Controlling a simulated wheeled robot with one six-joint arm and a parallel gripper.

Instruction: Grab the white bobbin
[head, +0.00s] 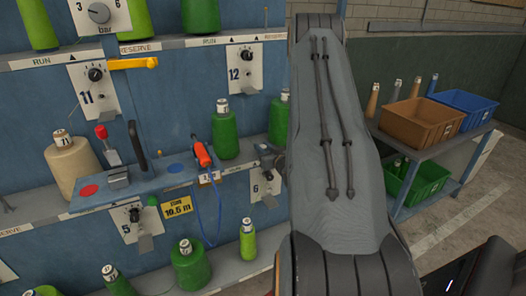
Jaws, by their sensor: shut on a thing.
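A cream-white cone-shaped bobbin (72,165) with a pale labelled top stands on a shelf of the blue rack at the left. It is the palest bobbin that I can see. It stands upright, just left of a small blue bracket (125,188) with a red disc and a black handle. My arm's large grey link fills the middle right of the view and hides part of the rack. My gripper is not visible, so I cannot tell where it is relative to the bobbin.
Several green bobbins (224,135) stand on the rack's shelves among dials and a yellow lever (133,63). An orange-red tool (202,153) hangs with a blue cord. At right, a grey table (420,152) carries a brown crate (420,122) and a blue crate (462,106), with a green crate (418,182) below.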

